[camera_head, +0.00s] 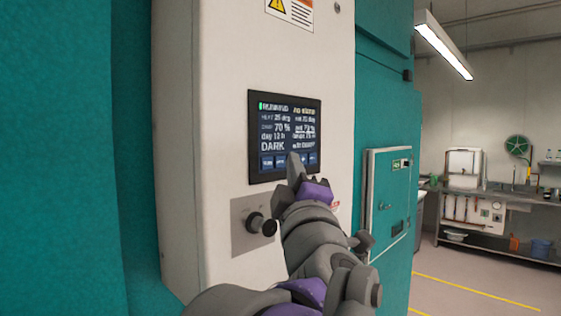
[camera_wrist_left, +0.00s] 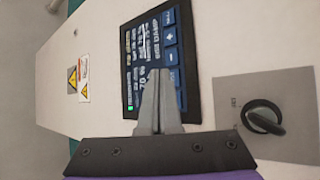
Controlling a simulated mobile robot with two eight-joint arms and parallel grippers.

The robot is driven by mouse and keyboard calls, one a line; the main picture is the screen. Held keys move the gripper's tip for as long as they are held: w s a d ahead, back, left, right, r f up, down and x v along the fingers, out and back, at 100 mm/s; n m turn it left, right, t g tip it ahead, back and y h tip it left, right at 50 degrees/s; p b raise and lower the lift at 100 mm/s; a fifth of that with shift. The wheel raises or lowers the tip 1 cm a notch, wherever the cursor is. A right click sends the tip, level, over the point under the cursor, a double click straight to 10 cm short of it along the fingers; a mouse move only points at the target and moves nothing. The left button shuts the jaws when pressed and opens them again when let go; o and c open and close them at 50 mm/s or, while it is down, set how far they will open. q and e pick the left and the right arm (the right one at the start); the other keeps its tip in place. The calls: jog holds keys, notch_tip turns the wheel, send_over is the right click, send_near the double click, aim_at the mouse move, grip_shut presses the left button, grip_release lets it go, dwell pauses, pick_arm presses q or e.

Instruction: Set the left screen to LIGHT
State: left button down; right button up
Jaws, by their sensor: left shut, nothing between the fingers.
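The screen (camera_head: 284,130) is a dark panel in a black frame on a white cabinet front. It reads DARK in large letters at lower left, under lines that seem to show heat, damp 70 % and day 12 h. A row of blue buttons runs along its bottom edge. My left gripper (camera_head: 295,168) is shut and empty, its fingertips in front of the button row and hiding part of it. In the left wrist view the fingertips (camera_wrist_left: 159,88) overlap the screen (camera_wrist_left: 186,62), which appears turned sideways with plus and minus buttons. I cannot tell whether they touch it.
A black rotary knob (camera_head: 262,224) on a grey plate sits below the screen. Warning labels (camera_head: 290,10) are above it. Teal walls flank the cabinet, with a teal door (camera_head: 388,200) at right. A sink bench (camera_head: 500,195) stands far right, beyond open floor.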

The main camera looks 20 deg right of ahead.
pick_arm(q)
jog(key=shift+s, duration=0.15)
jog(key=s, duration=0.1)
jog(key=s+d, duration=0.1)
jog(key=s, duration=0.1)
jog(key=s+d, duration=0.1)
jog(key=shift+s, duration=0.25)
pick_arm(e)
jog(key=shift+w+r, duration=0.1)
jog(key=shift+r, duration=0.05)
dwell(0.3)
grip_shut()
dwell(1.6)
